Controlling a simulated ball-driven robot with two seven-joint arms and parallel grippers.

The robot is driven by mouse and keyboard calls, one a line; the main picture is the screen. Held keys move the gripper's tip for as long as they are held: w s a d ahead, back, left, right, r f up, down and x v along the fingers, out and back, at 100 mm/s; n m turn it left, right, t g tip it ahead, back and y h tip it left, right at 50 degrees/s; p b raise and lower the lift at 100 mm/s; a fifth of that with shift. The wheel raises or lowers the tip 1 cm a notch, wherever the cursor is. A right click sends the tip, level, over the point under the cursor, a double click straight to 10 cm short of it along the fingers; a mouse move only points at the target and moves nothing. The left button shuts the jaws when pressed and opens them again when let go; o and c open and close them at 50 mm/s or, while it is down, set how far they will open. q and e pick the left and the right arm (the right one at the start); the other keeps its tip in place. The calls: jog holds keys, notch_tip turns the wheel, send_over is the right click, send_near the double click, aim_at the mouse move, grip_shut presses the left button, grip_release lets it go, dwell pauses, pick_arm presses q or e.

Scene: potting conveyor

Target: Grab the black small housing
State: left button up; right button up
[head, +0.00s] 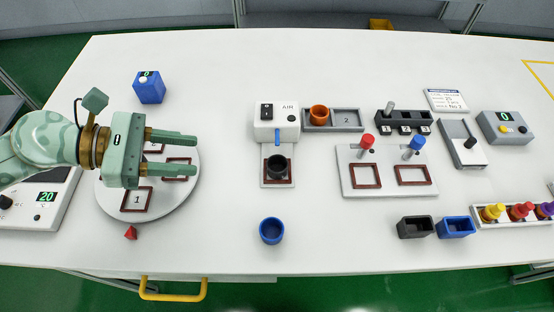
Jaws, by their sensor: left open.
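Two black open-topped housings are in view, and I cannot tell which one the task calls small. A round black cup (277,167) sits under the nozzle of the white dispenser (277,125). A rectangular black box (415,227) stands at the front right, beside a blue box of like shape (456,227). My left gripper (195,154) is open and empty above the round turntable (188,198), pointing right. It is well to the left of both black housings. My right gripper is not in view.
A blue cup (271,230) stands at the front middle. An orange cup (319,114) is in a grey tray (347,119). A plate with red and blue knobbed levers (387,180) lies right of the dispenser. A red cone (130,233) is by the turntable. The table between turntable and dispenser is clear.

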pick_arm(q)
send_near(286, 164)
jog(key=x, duration=0.6)
jog(key=shift+d+f, duration=0.15)
jog(key=c, duration=0.7)
